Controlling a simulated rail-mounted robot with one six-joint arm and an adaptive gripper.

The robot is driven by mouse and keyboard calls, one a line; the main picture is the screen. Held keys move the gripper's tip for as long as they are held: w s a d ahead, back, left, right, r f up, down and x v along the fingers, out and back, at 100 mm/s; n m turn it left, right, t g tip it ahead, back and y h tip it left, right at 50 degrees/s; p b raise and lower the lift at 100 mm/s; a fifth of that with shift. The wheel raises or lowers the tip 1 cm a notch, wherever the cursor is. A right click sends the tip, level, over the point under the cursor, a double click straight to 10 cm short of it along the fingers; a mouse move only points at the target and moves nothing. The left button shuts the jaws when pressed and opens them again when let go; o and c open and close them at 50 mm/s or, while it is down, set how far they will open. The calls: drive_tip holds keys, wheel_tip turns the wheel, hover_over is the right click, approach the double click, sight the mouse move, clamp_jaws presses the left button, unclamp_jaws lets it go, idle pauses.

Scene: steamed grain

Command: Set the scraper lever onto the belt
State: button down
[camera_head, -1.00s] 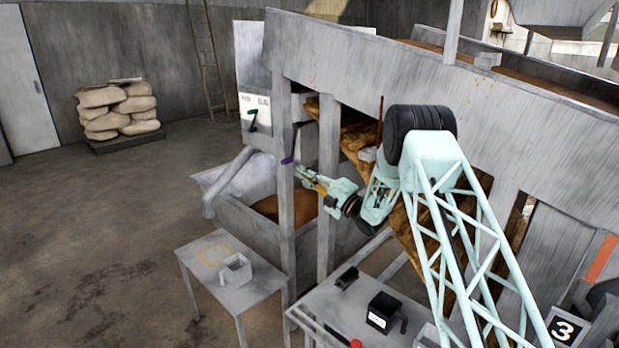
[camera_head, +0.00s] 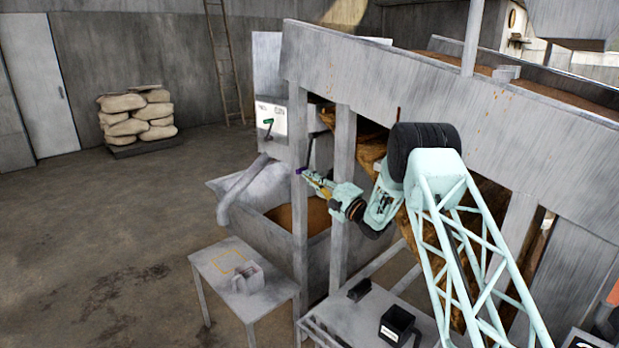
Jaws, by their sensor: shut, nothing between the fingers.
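A dark lever with a purple end (camera_head: 299,171) hangs beside the front post of the machine. A second lever, with a green handle (camera_head: 268,122), is on a white-faced panel behind it. I cannot tell which is the scraper lever; the panel's writing is too small to read. My gripper (camera_head: 308,176) is shut and points left, its tips at or very near the purple end. Whether they touch is unclear. A brown sloping surface (camera_head: 371,152) shows under the grey conveyor trough (camera_head: 400,85). I cannot tell whether it is the belt; my arm hides part of it.
Grey posts (camera_head: 299,225) stand close to my gripper. A grey bin (camera_head: 270,228) with brown contents lies below. A small table (camera_head: 212,285) holds a grey container (camera_head: 247,277). A bench with a black box (camera_head: 397,326) stands at the front.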

drive_tip(key=shift+w+a+f+b, duration=0.15)
drive_tip(key=shift+w+a+b, duration=0.1)
drive_tip(key=shift+b, duration=0.6)
drive_tip(key=shift+w+a+t+y+b, duration=0.3)
drive_tip(key=shift+a+t+y+b, duration=0.1)
drive_tip(key=shift+b, duration=1)
drive_tip(key=shift+s+d, duration=0.1)
drive_tip(key=shift+s, duration=0.05)
drive_tip(key=b+v, duration=0.3)
drive_tip(key=v, duration=1)
drive_tip(key=shift+s+d+r, duration=0.2)
drive_tip(key=shift+d+r, duration=0.05)
drive_tip(key=shift+d, duration=0.15)
